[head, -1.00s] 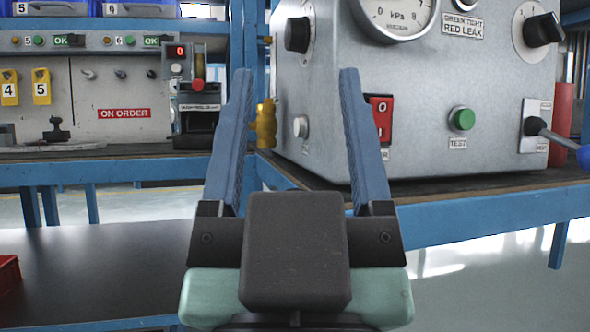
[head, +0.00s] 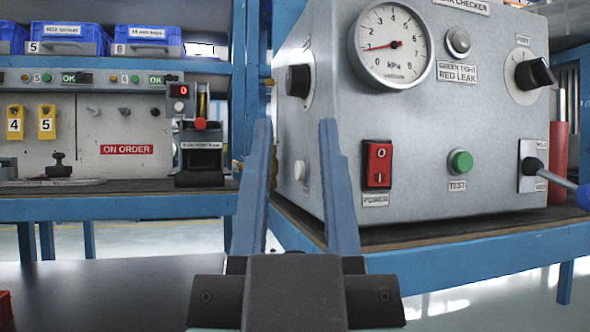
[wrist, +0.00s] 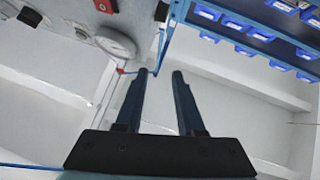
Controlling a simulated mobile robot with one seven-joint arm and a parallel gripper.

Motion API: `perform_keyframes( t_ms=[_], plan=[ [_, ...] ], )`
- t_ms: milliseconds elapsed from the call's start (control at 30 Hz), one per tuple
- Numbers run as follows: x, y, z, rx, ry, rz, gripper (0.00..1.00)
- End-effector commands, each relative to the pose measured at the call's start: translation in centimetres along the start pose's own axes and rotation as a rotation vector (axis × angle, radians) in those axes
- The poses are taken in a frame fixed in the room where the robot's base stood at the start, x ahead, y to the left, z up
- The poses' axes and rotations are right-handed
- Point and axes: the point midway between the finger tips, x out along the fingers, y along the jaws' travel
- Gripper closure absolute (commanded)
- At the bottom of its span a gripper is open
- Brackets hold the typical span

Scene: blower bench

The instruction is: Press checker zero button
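The leak checker (head: 420,120) is a large grey metal box on a blue bench at the right of the head view. A small white button (head: 301,169) sits low on its left side face, below a black knob (head: 298,80); I cannot read a label that marks it as the zero button. My gripper (head: 295,125) is empty, its two blue fingers apart. In the head view its fingertips appear on either side of the white button. The wrist view shows the fingers (wrist: 160,73) parted, with nothing between them.
The front face carries a gauge (head: 392,45), a red power switch (head: 377,164), a green test button (head: 460,162) and a lever (head: 550,178). A blue post (head: 243,90) stands left of the checker. A dark tabletop (head: 120,285) lies at lower left.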

Motion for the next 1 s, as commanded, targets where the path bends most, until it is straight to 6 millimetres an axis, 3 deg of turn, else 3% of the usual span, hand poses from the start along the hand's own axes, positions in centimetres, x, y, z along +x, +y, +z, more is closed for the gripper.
perform_keyframes(
  t_ms=[33, 200, 1000],
  plan=[
    [0.00, 0.00, 0.00, 0.000, 0.000, 0.000, 0.74],
    [0.00, 0.00, 0.01, 0.000, 0.000, 0.000, 1.00],
    [0.00, 0.00, 0.01, 0.000, 0.000, 0.000, 1.00]
  ],
)
